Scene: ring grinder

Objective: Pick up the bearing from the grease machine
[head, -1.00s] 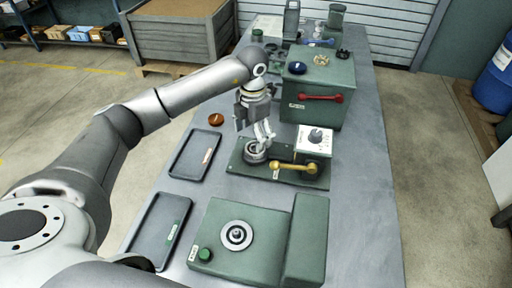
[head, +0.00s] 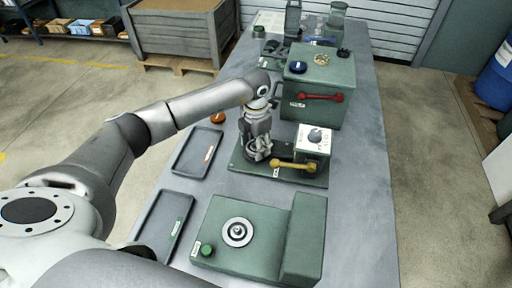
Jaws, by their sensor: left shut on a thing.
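The bearing (head: 254,158) is a grey metal ring at the left part of a low green machine (head: 312,179), which I take as the grease machine. This machine has a white box with a dial (head: 313,140) and a yellow lever (head: 293,166). My left gripper (head: 258,155) points down over the bearing and is shut on it. Its fingers hide much of the ring, and I cannot tell whether the ring is lifted off the base. My right gripper is not in view.
A green machine with a red lever (head: 320,97) stands just behind. A green machine with a round metal seat (head: 238,232) stands in front. Two dark trays (head: 170,200) (head: 187,163) and an orange-brown round part (head: 217,117) lie along the left edge. The right strip of the table (head: 362,190) is clear.

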